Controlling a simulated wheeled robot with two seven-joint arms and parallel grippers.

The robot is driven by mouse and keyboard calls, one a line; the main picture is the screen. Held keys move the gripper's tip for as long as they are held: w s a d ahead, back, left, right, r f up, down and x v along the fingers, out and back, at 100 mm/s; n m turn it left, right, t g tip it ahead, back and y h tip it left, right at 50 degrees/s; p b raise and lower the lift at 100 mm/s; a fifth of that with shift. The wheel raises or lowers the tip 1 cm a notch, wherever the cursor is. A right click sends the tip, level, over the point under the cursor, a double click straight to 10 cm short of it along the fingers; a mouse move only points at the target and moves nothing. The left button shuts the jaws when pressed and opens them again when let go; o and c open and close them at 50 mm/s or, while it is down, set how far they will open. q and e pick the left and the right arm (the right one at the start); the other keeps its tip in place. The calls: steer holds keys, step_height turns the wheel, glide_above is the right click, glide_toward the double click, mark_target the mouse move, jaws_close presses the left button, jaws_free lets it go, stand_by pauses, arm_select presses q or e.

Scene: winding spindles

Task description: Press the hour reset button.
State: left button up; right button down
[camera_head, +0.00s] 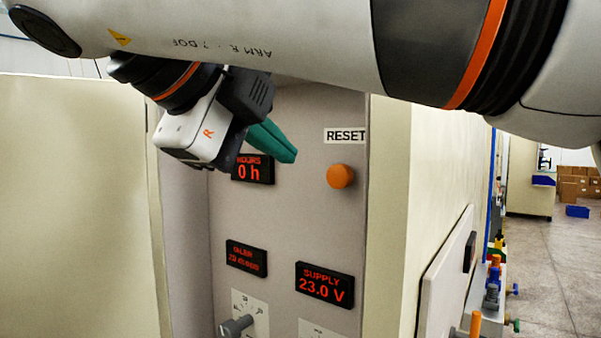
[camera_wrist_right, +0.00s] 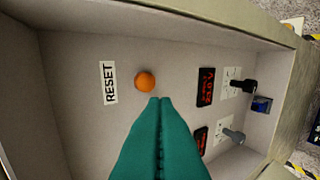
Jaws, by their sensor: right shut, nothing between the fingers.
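The hour reset button is an orange round knob (camera_head: 340,176) on the grey panel, under a white RESET label (camera_head: 346,135). The button also shows in the right wrist view (camera_wrist_right: 145,82), just beyond the fingertips in the picture. The hours display (camera_head: 252,169) reads 0 h, left of the button. My right gripper (camera_head: 288,156) has green fingers that are shut and empty. In the head view its tips are left of the button and apart from it. In the right wrist view the closed fingers (camera_wrist_right: 160,101) point toward the button. My left gripper is not in view.
Lower on the panel are an alarm-like display (camera_head: 246,258), a supply display (camera_head: 324,285) reading 23.0 V and a grey selector knob (camera_head: 237,325). The panel is recessed between cabinet walls (camera_head: 395,190). My right arm crosses the top. Open floor (camera_head: 545,260) lies at right.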

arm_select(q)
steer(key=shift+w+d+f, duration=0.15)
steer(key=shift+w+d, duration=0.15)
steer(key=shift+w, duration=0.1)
arm_select(e)
steer(key=v, duration=0.3)
steer(key=shift+d+r, duration=0.15)
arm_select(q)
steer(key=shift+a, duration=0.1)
